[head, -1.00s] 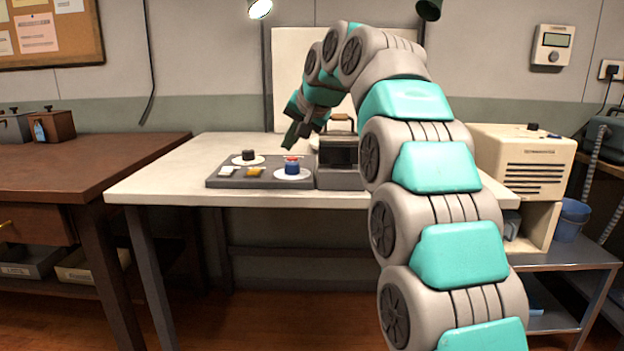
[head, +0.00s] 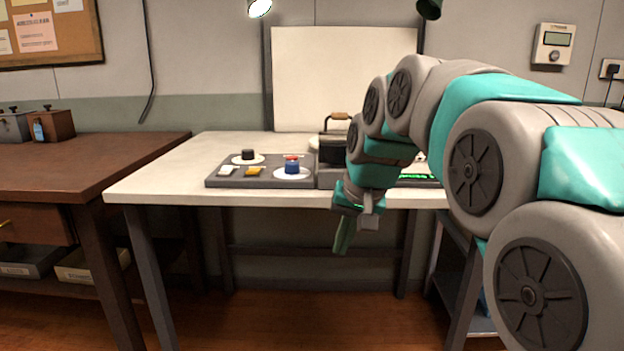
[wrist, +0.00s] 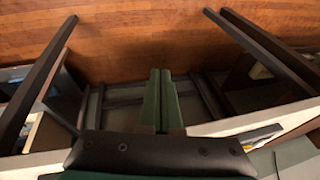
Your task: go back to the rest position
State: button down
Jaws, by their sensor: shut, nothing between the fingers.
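My gripper (head: 342,250) hangs in front of the white table's front edge in the head view, its green fingers pointing down. In the wrist view my gripper (wrist: 161,75) shows its two green fingers side by side, shut with nothing between them. They are above the wooden floor (wrist: 130,40), beside the table's edge. My arm bends in from the right and hides part of the table's right side.
The white table (head: 150,185) bears a grey tray (head: 215,183) with a blue item (head: 292,168), a dark item (head: 248,155), and small white and yellow pieces. A dark box (head: 333,150) stands beside it. A brown table (head: 90,160) is at left.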

jog(key=s+d+f+g, duration=0.1)
jog(key=s+d+f, duration=0.2)
jog(key=s+f, duration=0.3)
jog(key=s+d+f+n+g+h, duration=0.1)
jog(key=s+f, duration=0.6)
jog(key=s, duration=0.9)
jog(key=s+d+f+g+h, duration=0.1)
jog(key=s+d+f+g, duration=0.2)
jog(key=s, duration=0.8)
notch_tip(320, 180, down, 4)
jog(key=shift+d+r+n, duration=0.25)
jog(key=shift+d+n, duration=0.05)
jog(key=shift+d, duration=0.95)
jog(key=c, duration=1.5)
grip_release()
jog(key=shift+w, duration=0.1)
